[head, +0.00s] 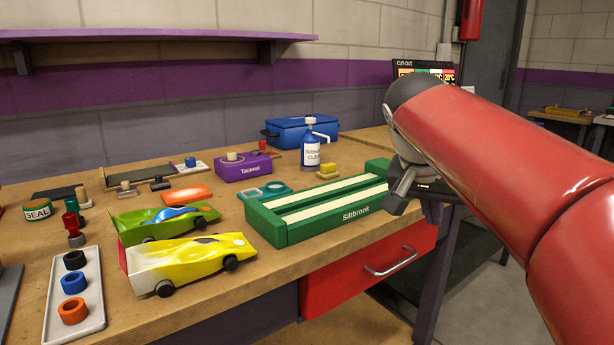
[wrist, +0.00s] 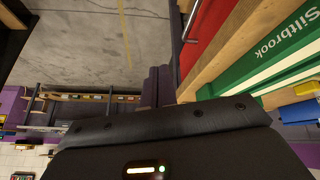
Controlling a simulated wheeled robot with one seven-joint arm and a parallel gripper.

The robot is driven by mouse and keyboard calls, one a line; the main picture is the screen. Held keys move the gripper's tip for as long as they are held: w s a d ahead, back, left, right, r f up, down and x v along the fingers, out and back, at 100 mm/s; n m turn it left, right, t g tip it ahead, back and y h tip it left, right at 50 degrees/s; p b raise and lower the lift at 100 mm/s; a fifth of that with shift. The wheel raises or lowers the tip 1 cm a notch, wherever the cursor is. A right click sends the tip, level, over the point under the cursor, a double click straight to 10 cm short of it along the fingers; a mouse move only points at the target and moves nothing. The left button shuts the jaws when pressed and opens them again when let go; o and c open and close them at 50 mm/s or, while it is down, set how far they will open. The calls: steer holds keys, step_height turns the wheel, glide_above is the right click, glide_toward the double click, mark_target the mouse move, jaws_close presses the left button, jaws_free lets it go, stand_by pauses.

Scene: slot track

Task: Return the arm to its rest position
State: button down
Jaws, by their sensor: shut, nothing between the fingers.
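My arm reaches in from the right of the head view, and my gripper (head: 399,199) hangs at the bench's front edge, just right of the green Siltbrook track box (head: 340,222). The gripper is shut and holds nothing. Its fingertips are small and partly dark in the head view. Whether it touches the box cannot be told. In the wrist view the dark gripper housing fills the bottom, and the green box (wrist: 285,45) lies at the upper right beside the red drawer (wrist: 207,22).
The bench (head: 200,290) carries a yellow car (head: 190,262), a green car (head: 160,222), a tray (head: 92,315) of coloured rings, a blue bottle (head: 311,150) and a purple Tacknut box (head: 243,168). The red drawer (head: 345,285) shows a handle below the bench edge. Open floor lies at right.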

steer(key=s+a+f+n+y, duration=0.2)
steer(key=s+f+n, duration=0.1)
steer(key=s+f, duration=0.6)
steer(key=s+a+f+n+t+y, duration=0.1)
steer(key=s+a+f+n+y, duration=0.1)
steer(key=s+f, duration=0.7)
steer(key=shift+s+a+f+n, duration=0.15)
steer(key=shift+a+f+n, duration=0.3)
steer(key=shift+f+n, duration=0.5)
